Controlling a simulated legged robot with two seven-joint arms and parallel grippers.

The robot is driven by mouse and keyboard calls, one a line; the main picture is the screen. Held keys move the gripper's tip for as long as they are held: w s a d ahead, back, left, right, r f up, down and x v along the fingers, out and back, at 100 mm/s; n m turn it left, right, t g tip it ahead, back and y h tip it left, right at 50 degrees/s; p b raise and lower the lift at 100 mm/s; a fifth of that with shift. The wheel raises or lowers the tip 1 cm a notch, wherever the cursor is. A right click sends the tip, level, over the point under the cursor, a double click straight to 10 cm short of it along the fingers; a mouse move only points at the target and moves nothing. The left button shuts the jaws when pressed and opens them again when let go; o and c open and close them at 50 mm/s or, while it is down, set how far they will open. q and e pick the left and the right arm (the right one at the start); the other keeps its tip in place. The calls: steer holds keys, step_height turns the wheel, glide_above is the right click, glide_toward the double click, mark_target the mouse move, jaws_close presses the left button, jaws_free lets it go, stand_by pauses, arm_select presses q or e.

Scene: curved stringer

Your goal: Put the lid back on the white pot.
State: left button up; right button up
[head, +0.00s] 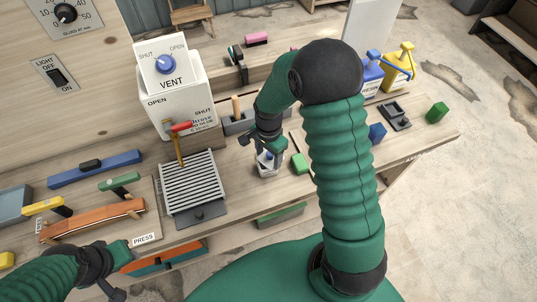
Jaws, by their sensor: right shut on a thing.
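The small white pot (268,169) stands on the wooden bench near the middle, to the right of the slatted grey rack. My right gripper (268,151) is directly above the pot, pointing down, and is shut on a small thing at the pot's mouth. This looks like the lid, but it is mostly hidden by the fingers. I cannot tell whether it touches the rim. My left gripper (122,270) is at the lower left, by the bench's front edge, away from the pot; its fingers look apart and empty.
The slatted rack (191,182) and a red-headed hammer (180,140) are to the left. The white vent box (182,97) stands behind. Blue (370,77) and yellow (398,70) bottles stand at the back right.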

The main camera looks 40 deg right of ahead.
steer(key=shift+w+a+r, duration=0.1)
steer(key=shift+a+r, duration=0.05)
steer(key=shift+a, duration=0.6)
arm_select(q)
steer(key=shift+r, duration=0.2)
steer(key=shift+d, duration=0.25)
arm_select(e)
steer(key=shift+d, duration=0.25)
arm_select(q)
steer(key=shift+r+p, duration=0.1)
steer(key=shift+p, duration=0.2)
arm_select(e)
steer(key=shift+f, duration=0.2)
arm_select(q)
steer(key=shift+a, duration=0.15)
arm_select(e)
steer(key=shift+a, duration=0.15)
arm_select(q)
steer(key=shift+r, duration=0.15)
arm_select(e)
steer(key=shift+d, duration=0.2)
steer(key=o, duration=1.5)
